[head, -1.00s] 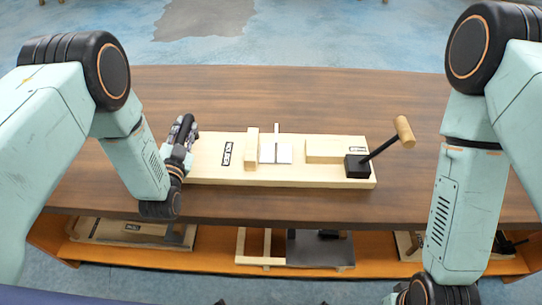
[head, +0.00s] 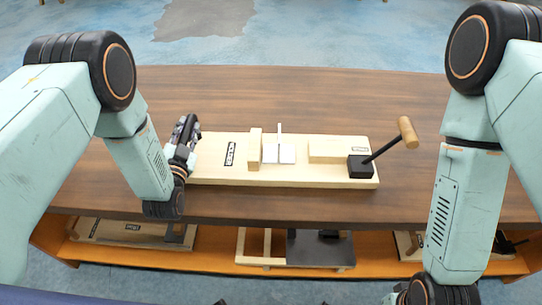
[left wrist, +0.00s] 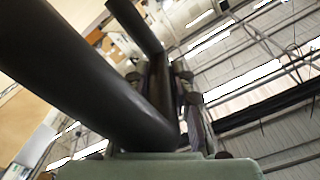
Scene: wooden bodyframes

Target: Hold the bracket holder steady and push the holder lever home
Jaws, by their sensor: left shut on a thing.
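The bracket holder (head: 210,171) is a long pale wooden board lying on the table, with a dark label near its left end. Upright pieces and a white plate stand at its middle, and a wooden block at the right. The holder lever (head: 384,151) is a black rod with a wooden handle (head: 408,132). It rises from a black block (head: 360,167) at the board's right end and leans up to the right. My left gripper (head: 187,142) is shut on the holder's left end; the fingertips are partly hidden. My right gripper is out of view.
The brown table (head: 300,95) is clear behind the holder and to its right. A shelf (head: 210,259) below the front edge carries other wooden fixtures (head: 130,232). The left wrist view mostly shows blurred dark bars and background.

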